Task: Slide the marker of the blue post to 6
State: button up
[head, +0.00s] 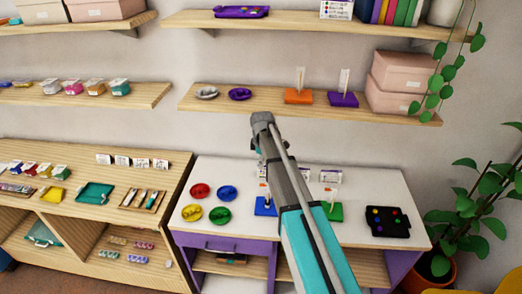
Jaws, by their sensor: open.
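The blue post's square blue base (262,208) stands on the white tabletop, just left of my arm. Its white post is mostly hidden behind the arm, and a small orange piece shows low on it, which may be the marker. Any numbers on the post are too small to read. My gripper (262,117), at the far end of the raised arm, appears above and beyond the blue post in the picture, apart from it. It is open, with nothing visible in it, though its fingers are hard to make out.
A green post base (335,212) stands right of the arm. Red (200,190), blue, yellow and green dishes lie left of the blue base. A black tray (387,222) with coloured beads lies at the right. White cards stand behind. Orange (298,97) and purple (343,100) posts are on the shelf above.

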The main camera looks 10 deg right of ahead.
aim_at(261, 184)
jog(key=shift+w+r+n, duration=0.3)
jog(key=shift+w+r, duration=0.15)
jog(key=shift+f, duration=0.15)
notch_tip(261, 184, down, 14)
jog(key=b, duration=1.3)
jog(key=shift+r, duration=0.25)
dwell(0.3)
grip_shut()
